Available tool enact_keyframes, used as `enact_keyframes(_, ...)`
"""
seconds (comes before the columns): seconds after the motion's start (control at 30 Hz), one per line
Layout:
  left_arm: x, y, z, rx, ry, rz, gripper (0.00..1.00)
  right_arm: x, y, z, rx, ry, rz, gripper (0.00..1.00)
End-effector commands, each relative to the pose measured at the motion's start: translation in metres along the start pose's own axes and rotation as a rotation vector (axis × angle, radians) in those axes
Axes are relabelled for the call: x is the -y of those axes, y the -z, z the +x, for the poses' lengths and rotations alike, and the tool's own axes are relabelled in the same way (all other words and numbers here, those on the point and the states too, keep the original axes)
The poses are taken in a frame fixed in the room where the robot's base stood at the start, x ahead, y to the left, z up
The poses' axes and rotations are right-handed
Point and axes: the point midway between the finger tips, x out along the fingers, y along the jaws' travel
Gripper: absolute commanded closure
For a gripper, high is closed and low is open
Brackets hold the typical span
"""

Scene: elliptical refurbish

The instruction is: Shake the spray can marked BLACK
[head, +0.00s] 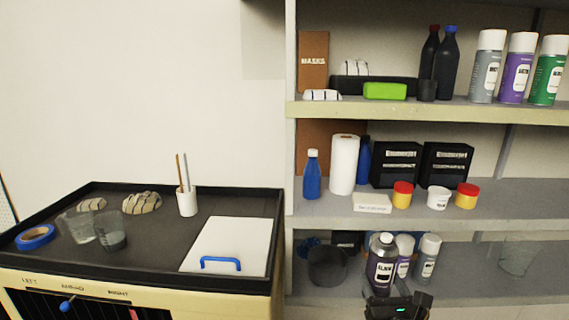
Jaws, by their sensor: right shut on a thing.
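A dark spray can (381,268) with a grey cap stands upright at the lower shelf; its pale label text is too blurred to read surely. My right gripper (392,298) comes up from the bottom edge and is shut on the lower part of this can, hiding its base. I cannot tell whether the can touches the shelf. Behind it are a purple can (404,258) and a grey can (427,259), both with pale caps. My left gripper is out of view.
The lower shelf (470,285) also holds a dark pot (327,266) and a clear cup (517,257). The middle shelf (480,213) overhangs close above the can caps. A black-rimmed cart top (150,255) with cups and a white board (228,243) stands left.

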Motion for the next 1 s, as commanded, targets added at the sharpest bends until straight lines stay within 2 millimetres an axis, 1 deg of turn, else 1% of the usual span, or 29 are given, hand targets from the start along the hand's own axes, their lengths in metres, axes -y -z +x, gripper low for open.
enact_keyframes(0.13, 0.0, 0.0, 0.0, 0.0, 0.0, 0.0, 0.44, 0.0, -0.002, 0.0, 0.005, -0.001, -0.002, 0.82)
enact_keyframes(0.2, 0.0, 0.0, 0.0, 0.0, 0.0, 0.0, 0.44, -0.001, -0.01, 0.001, 0.012, -0.003, -0.005, 0.82)
enact_keyframes(0.3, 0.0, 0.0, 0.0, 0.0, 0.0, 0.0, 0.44, -0.001, -0.018, 0.001, 0.013, -0.004, -0.005, 0.82)
enact_keyframes(0.43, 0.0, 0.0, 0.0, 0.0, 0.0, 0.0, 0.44, 0.001, -0.025, 0.001, 0.006, -0.002, -0.006, 0.82)
enact_keyframes(0.5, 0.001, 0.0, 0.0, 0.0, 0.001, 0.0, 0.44, -0.001, -0.05, 0.0, 0.012, -0.002, 0.008, 0.82)
enact_keyframes(0.6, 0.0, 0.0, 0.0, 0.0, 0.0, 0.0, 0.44, -0.001, -0.072, 0.0, 0.009, -0.002, 0.009, 0.82)
enact_keyframes(0.7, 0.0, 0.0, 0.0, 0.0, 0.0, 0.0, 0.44, -0.001, -0.088, 0.0, 0.006, -0.001, 0.008, 0.82)
enact_keyframes(0.77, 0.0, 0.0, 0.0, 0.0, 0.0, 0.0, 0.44, 0.0, -0.091, 0.0, 0.003, -0.001, 0.003, 0.82)
enact_keyframes(1.0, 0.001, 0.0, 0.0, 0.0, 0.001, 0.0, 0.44, 0.001, -0.09, 0.0, 0.001, 0.0, -0.002, 0.82)
